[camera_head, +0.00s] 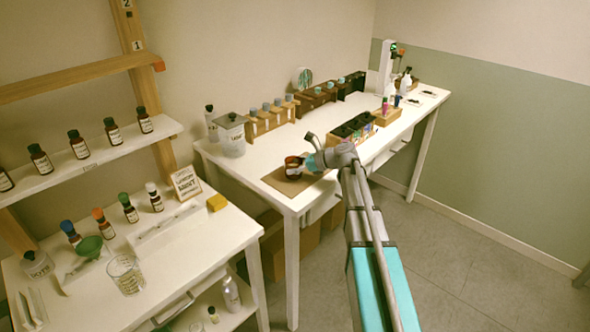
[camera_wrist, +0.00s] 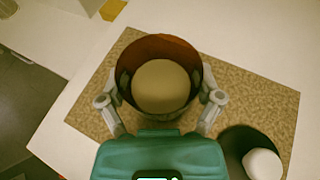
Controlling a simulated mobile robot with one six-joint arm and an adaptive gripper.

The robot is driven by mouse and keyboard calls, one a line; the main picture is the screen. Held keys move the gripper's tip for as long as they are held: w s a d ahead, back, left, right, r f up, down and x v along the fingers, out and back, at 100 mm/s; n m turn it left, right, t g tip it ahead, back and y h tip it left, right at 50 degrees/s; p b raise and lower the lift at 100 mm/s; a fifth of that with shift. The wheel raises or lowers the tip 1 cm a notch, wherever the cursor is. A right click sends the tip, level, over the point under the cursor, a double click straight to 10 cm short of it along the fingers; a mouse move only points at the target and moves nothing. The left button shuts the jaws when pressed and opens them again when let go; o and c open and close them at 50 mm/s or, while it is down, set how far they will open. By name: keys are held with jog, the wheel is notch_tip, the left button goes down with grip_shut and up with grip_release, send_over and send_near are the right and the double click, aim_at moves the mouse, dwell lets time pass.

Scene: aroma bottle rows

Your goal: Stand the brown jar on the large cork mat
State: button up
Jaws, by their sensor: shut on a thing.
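The brown jar (camera_wrist: 160,50) is upright in the wrist view, its round brown wall around a cream-coloured inside. It also shows in the head view (camera_head: 293,161). My gripper (camera_wrist: 160,98) is shut on it, one finger on each side. The cork mat (camera_wrist: 252,100) lies under and around the jar, on the near corner of the long white table. It also shows in the head view (camera_head: 275,181). Whether the jar's base touches the mat is hidden.
A dark round thing with a white top (camera_wrist: 262,163) is at the mat's lower right in the wrist view. A lidded clear jar (camera_head: 231,138), a wooden rack (camera_head: 265,120) and a box of dark compartments (camera_head: 352,127) stand further back. Bare tabletop lies between.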

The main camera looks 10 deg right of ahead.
jog(key=shift+f, duration=0.1)
jog(key=o, duration=1.1)
jog(key=shift+r, duration=0.2)
jog(key=shift+s+d+r, duration=0.1)
jog(key=shift+d, duration=0.1)
jog(key=p+v, duration=0.4)
jog(key=v, duration=0.5)
jog(key=shift+s+d+r, duration=0.15)
jog(key=shift+d+r, duration=0.1)
jog(key=shift+p+v, duration=0.3)
jog(key=shift+v, duration=0.6)
jog(key=shift+f, duration=0.1)
